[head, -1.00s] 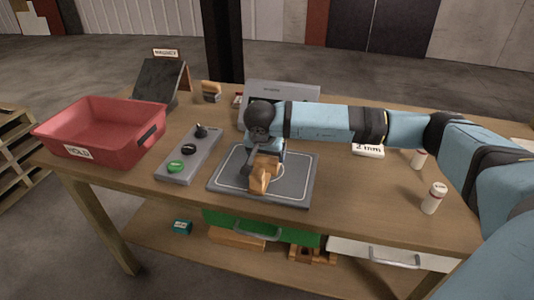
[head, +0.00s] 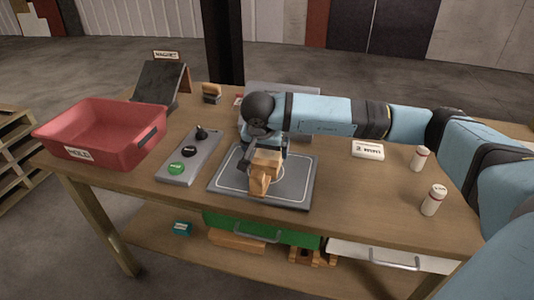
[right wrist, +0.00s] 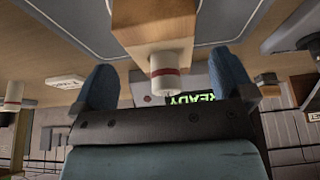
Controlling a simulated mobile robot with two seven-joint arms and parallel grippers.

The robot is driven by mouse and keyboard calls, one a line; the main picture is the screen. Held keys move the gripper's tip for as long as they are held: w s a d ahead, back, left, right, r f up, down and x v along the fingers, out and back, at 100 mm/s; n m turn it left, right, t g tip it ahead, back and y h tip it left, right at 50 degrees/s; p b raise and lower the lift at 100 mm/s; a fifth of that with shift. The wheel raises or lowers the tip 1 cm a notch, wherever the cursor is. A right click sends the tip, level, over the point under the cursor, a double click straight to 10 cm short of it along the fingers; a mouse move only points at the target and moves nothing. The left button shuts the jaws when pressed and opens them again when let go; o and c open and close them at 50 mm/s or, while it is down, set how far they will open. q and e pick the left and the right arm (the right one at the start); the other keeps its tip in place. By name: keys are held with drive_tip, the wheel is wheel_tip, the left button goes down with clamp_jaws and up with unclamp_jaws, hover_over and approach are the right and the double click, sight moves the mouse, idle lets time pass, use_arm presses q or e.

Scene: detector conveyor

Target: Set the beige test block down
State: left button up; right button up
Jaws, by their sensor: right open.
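The beige test block (head: 266,158) is on the grey pad (head: 225,181) with a white outline, near the table's front. A darker tan part (head: 258,186) shows at its near side. My right gripper (head: 268,150) is at the block's far side and partly hides it. In the right wrist view the gripper (right wrist: 165,82) is open, its blue fingers apart on either side. The wooden block (right wrist: 152,22) shows between and above them, with a white cylinder with a red band at its end. My left gripper is not in view.
A red bin marked HOLD (head: 95,160) stands at left. A grey button panel (head: 200,152) lies beside the pad. A white box (head: 367,149) and two white bottles (head: 419,158) (head: 434,200) stand at right. A READY display (right wrist: 200,99) shows in the wrist view.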

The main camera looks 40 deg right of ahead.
drive_tip(key=v, duration=0.8)
idle(0.4)
